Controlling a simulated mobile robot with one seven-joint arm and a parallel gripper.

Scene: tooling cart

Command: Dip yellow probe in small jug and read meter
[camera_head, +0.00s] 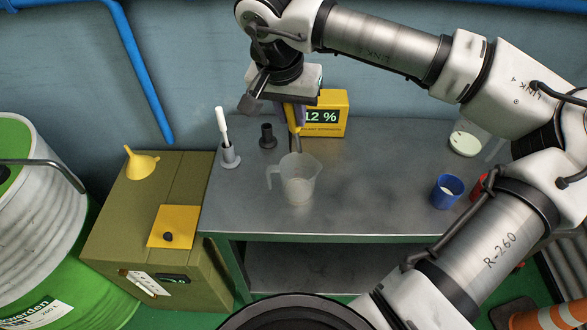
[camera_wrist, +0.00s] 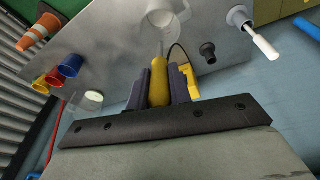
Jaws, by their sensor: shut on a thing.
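My gripper (camera_head: 292,112) points down over the bench and is shut on the yellow probe (camera_wrist: 159,84). In the wrist view the probe sits between the two dark fingers, its thin grey shaft pointing at the small jug. The translucent small jug (camera_head: 298,187) stands upright on the bench, handle to the left; it also shows in the wrist view (camera_wrist: 163,18). The probe's lower end overlaps the jug's back rim in the head view; I cannot tell whether the tip is inside. The yellow meter (camera_head: 332,128) stands behind, partly hidden by my gripper. Its display shows 12 %.
A white-handled tool (camera_head: 222,124) stands in a grey holder, beside an empty-looking dark holder (camera_head: 267,138). A blue cup (camera_head: 445,195), a red cup (camera_head: 479,188) and a clear container (camera_head: 466,142) are at the right. A yellow funnel (camera_head: 140,163) lies on the olive box. The bench front is clear.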

